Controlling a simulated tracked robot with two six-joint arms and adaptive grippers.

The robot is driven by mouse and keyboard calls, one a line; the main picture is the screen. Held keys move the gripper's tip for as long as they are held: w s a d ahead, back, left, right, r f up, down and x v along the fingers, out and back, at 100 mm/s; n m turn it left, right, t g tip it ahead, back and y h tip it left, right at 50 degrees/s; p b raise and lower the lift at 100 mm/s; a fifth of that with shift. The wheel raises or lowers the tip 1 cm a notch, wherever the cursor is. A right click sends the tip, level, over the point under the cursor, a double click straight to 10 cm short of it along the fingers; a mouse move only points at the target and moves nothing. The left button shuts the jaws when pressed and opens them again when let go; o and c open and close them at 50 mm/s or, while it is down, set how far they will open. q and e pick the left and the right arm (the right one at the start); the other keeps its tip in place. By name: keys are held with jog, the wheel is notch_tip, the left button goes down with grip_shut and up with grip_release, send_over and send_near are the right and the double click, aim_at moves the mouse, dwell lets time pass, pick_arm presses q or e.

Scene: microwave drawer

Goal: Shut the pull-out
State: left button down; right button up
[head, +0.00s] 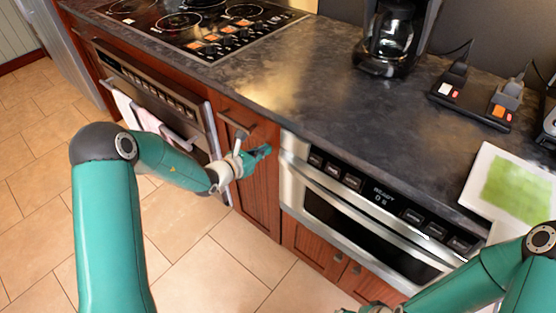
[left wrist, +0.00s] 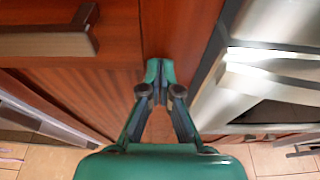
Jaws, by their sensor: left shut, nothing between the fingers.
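The pull-out is the steel microwave drawer (head: 318,184), with a long bar handle and a dark window, set under the counter. Its front looks close to the cabinet face; I cannot tell whether a small gap is there. Its steel side and handle show at the right of the left wrist view (left wrist: 285,62). My left gripper (head: 264,151) is shut and empty, just left of the microwave, before the wooden cabinet. In the left wrist view its fingertips (left wrist: 160,72) meet in front of the wood, apart from the steel. My right gripper (head: 372,308) is mostly cut off at the bottom edge.
A wooden drawer with a dark handle (head: 236,122) is left of the microwave. An oven (head: 150,92) with towels stands farther left. The counter (head: 290,78) carries a cooktop (head: 205,20), coffee maker (head: 388,38) and green-and-white tray (head: 480,172). The tiled floor (head: 215,265) in front is free.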

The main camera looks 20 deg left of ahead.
pick_arm(q)
jog(key=shift+w+d, duration=0.15)
jog(key=shift+w, duration=0.15)
jog(key=shift+s, duration=0.1)
jog(key=s+a+b, duration=0.1)
jog(key=s+a, duration=0.3)
jog(key=s, duration=0.5)
dwell(0.4)
jog(key=shift+s+d, duration=0.1)
jog(key=shift+d, duration=0.05)
